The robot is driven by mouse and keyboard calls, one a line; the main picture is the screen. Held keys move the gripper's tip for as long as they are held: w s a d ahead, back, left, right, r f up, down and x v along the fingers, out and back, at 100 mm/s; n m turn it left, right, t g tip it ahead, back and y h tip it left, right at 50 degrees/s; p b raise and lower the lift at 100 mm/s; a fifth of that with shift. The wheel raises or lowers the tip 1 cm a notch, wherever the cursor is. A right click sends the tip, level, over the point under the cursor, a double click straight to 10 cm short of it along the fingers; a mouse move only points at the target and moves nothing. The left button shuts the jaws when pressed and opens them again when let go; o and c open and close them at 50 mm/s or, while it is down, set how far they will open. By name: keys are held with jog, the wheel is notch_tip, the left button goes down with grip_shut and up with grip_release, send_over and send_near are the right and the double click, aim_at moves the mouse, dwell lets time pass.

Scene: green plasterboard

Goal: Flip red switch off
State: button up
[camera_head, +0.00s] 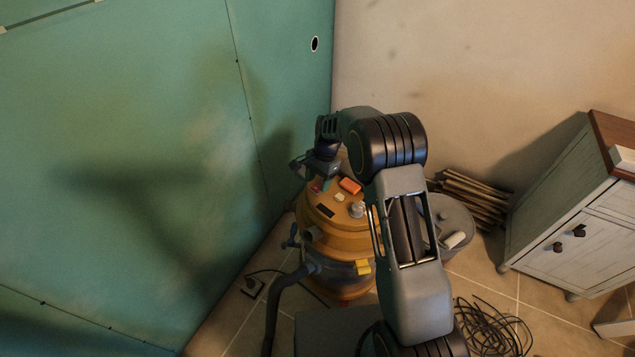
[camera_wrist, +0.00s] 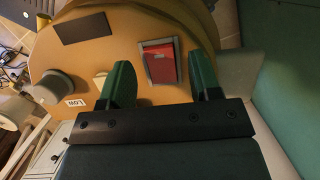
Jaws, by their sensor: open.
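The red switch (camera_wrist: 160,62) sits in a grey frame on the orange top of the vacuum machine (camera_head: 350,237). In the wrist view it lies between and slightly ahead of the two green fingers of my gripper (camera_wrist: 165,75). The fingers are spread and hold nothing. I cannot tell whether they touch the panel. In the head view my gripper (camera_head: 319,182) reaches down over the left side of the machine's top and mostly hides the switch. Which way the switch is tipped is hard to tell.
A grey dial (camera_wrist: 45,88) and a black label (camera_wrist: 82,27) are on the same panel. The green wall (camera_head: 130,150) is close on the left. A hose (camera_head: 272,310) hangs at the machine's front. A cabinet (camera_head: 560,230) stands right, with coiled cable (camera_head: 490,330) on the floor.

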jog(key=p+v, duration=0.2)
jog(key=v, duration=1)
jog(key=shift+r, duration=0.35)
jog(key=shift+d, duration=0.1)
jog(key=s+d+r+n+t+h+p, duration=0.1)
jog(key=s+d+r+n+t+p, duration=0.1)
jog(key=s+d+r+n+p, duration=0.2)
jog(key=s+d+r+n+t+h+p, duration=0.1)
jog(key=s+d+r+n+t+p, duration=0.2)
jog(key=s+r+n+p, duration=0.3)
jog(key=shift+s+d+r+t+p, duration=0.4)
jog(key=shift+s+r+p, duration=2.3)
jog(key=shift+s+r, duration=4.9)
jog(key=shift+s+f, duration=0.9)
jog(key=shift+f, duration=0.05)
